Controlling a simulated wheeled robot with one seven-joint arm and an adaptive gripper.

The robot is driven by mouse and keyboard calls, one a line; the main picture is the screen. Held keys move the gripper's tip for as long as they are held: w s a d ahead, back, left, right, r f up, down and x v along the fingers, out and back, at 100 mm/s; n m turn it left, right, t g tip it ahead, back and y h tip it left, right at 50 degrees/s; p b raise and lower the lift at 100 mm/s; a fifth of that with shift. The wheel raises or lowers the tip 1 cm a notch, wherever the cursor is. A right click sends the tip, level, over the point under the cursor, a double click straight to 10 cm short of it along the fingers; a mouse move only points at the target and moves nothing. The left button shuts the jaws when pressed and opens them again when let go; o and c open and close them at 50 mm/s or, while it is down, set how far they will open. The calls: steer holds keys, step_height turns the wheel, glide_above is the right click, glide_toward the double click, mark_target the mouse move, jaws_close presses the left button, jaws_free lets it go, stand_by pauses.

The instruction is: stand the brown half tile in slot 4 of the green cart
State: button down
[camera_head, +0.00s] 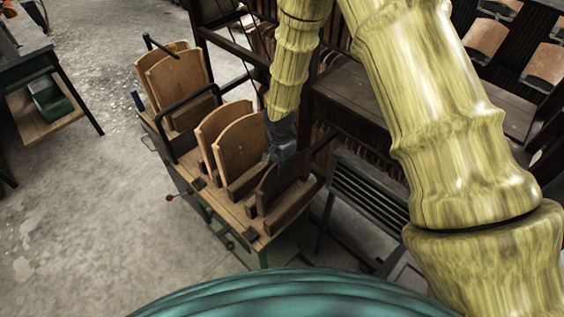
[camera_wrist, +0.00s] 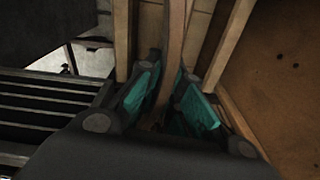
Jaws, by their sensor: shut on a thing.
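The brown half tile (camera_head: 282,182) is dark and stands roughly upright at the near end of the green cart (camera_head: 240,215). Its lower part is among the wooden slot blocks there; I cannot tell whether it rests on the bottom. My gripper (camera_head: 278,152) is above it, pointing down, shut on its upper edge. In the wrist view my gripper's teal pads (camera_wrist: 165,100) lie on both sides of the tile's thin edge (camera_wrist: 174,45). The slot numbers are not readable.
Lighter tan tiles (camera_head: 240,148) stand in the cart just behind the held tile, and more tan tiles (camera_head: 177,88) stand at the far end. A black bar handle (camera_head: 188,98) rises between them. A dark slatted rack (camera_head: 365,190) is close on the right. Open floor (camera_head: 75,200) lies left.

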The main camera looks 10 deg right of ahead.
mark_target(283, 179)
steer(key=shift+f+b, duration=2.45)
steer(key=shift+f, duration=2.1)
steer(key=c, duration=1.5)
jaws_free()
steer(key=r, duration=1.2)
steer(key=shift+s+a, duration=0.35)
steer(key=shift+a, duration=0.05)
